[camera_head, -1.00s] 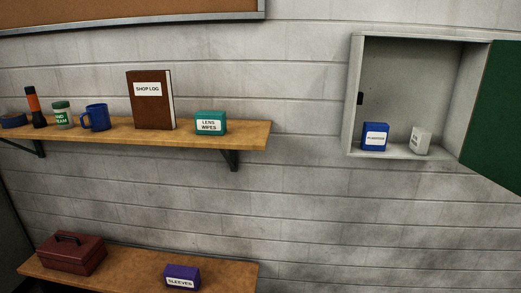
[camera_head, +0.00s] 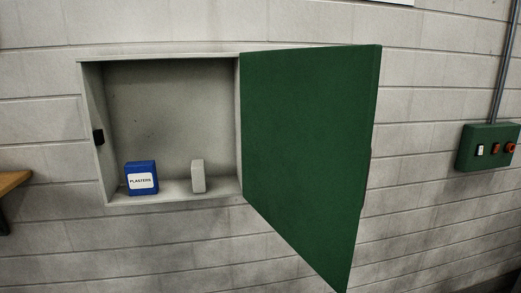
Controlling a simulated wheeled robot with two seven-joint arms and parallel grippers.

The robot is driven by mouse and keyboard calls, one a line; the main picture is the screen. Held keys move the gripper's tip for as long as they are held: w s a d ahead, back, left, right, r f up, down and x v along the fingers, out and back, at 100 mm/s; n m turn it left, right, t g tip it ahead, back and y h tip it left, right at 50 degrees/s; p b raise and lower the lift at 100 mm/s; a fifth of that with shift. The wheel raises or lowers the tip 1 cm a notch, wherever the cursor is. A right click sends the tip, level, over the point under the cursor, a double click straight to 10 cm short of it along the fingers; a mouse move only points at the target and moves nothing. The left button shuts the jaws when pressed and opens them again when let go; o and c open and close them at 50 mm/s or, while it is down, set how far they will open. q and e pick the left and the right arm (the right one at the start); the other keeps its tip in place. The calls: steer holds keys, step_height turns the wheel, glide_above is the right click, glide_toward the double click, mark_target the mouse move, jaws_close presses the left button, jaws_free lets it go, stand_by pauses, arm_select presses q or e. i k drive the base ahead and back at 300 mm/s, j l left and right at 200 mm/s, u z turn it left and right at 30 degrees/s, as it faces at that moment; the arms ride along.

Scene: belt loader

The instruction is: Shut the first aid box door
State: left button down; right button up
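The first aid box (camera_head: 159,57) is a pale grey wall cabinet left of the middle of the head view. Its green door (camera_head: 308,150) stands wide open, hinged on the box's right side and swung out toward me. A small black catch (camera_head: 98,137) sits on the inside of the left wall. Inside, on the box floor, stand a blue box labelled PLASTERS (camera_head: 141,180) and a small pale grey box (camera_head: 197,176). Neither of my grippers is in view.
A green control box (camera_head: 488,147) with a switch and red buttons is on the wall at the right, with a grey conduit (camera_head: 503,60) above it. The end of a wooden shelf (camera_head: 12,182) shows at the left edge. The wall between door and control box is bare.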

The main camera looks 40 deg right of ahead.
mark_target(307, 115)
steer(key=i+l, duration=0.1)
steer(key=l, duration=1)
steer(key=i+l, duration=0.1)
steer(key=l, duration=1.05)
